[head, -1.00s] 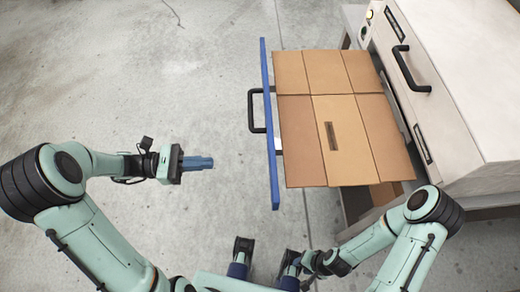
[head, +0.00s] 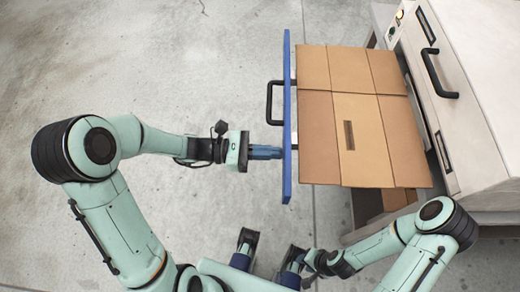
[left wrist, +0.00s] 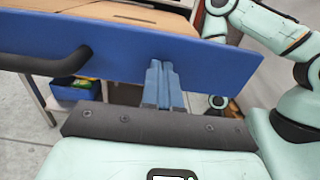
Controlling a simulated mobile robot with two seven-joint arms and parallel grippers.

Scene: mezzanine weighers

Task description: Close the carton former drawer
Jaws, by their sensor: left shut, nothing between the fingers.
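The carton former drawer stands out to the left of its pale machine housing (head: 490,85). It has a blue front panel (head: 288,110) with a black bar handle (head: 271,103), and flat brown cardboard (head: 390,130) lies on it. My left gripper (head: 280,152) is shut and empty, its blue fingers pointing right at the panel's outer face, below the handle. The tips meet the panel or almost do. In the left wrist view the fingers (left wrist: 160,75) overlap the blue panel (left wrist: 215,65), right of the handle (left wrist: 50,62). My right gripper (head: 292,265) is low at bottom middle; its fingers are unclear.
The housing carries another black handle (head: 437,75) and a small lit button (head: 399,14). My right arm is bent below the drawer's near edge. A blue bin (left wrist: 75,92) shows under the drawer in the left wrist view. The concrete floor left of the drawer is clear.

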